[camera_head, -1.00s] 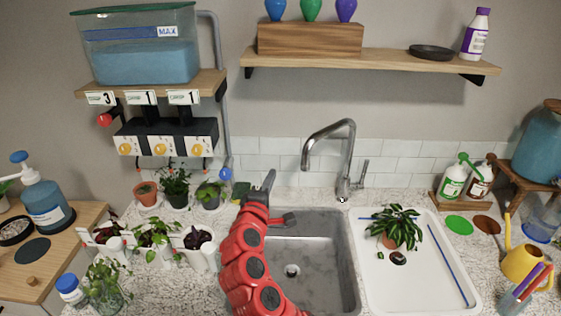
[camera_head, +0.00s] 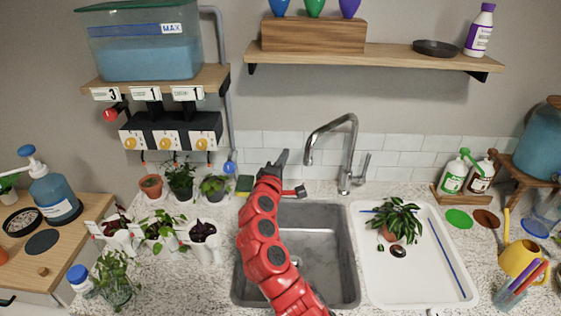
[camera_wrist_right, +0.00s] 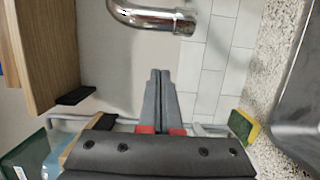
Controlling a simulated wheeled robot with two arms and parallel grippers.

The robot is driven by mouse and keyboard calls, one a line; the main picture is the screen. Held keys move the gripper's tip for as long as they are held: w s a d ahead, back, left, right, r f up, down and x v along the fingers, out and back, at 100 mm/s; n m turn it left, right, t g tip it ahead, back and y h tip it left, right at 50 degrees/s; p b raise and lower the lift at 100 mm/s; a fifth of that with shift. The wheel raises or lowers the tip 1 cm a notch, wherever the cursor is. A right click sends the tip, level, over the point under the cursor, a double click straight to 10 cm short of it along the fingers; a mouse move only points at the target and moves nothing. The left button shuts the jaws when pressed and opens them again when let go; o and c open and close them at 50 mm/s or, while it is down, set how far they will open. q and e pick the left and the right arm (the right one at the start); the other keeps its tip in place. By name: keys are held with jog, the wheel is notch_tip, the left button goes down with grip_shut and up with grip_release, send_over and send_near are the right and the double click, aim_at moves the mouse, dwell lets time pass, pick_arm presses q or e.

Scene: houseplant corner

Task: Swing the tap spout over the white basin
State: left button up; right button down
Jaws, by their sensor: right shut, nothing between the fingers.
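The chrome tap (camera_head: 352,150) stands behind the sink, and its arched spout reaches left, with its end above the back of the grey basin (camera_head: 300,240). The white basin (camera_head: 378,290) lies to the right of the grey one. My right gripper (camera_head: 284,154) is shut and empty, raised at the back left of the grey basin. It is to the left of the spout end with a gap between them. In the right wrist view, the shut fingers (camera_wrist_right: 159,74) point towards the chrome spout (camera_wrist_right: 150,14) without visible contact. My left gripper is out of view.
A leafy plant (camera_head: 397,219) and a blue stick (camera_head: 449,265) are in the white basin. A yellow-green sponge (camera_head: 244,184) lies behind my arm. Potted plants (camera_head: 180,180) stand on the left counter. A wooden shelf (camera_head: 380,55) hangs above the tap.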

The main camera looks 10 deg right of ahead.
jog(key=shift+s+d+p, duration=0.25)
jog(key=shift+d+p, duration=0.55)
jog(key=shift+d, duration=0.15)
jog(key=shift+s+d+p, duration=0.2)
jog(key=shift+d+p, duration=0.55)
jog(key=shift+d, duration=0.2)
jog(key=shift+s, duration=0.1)
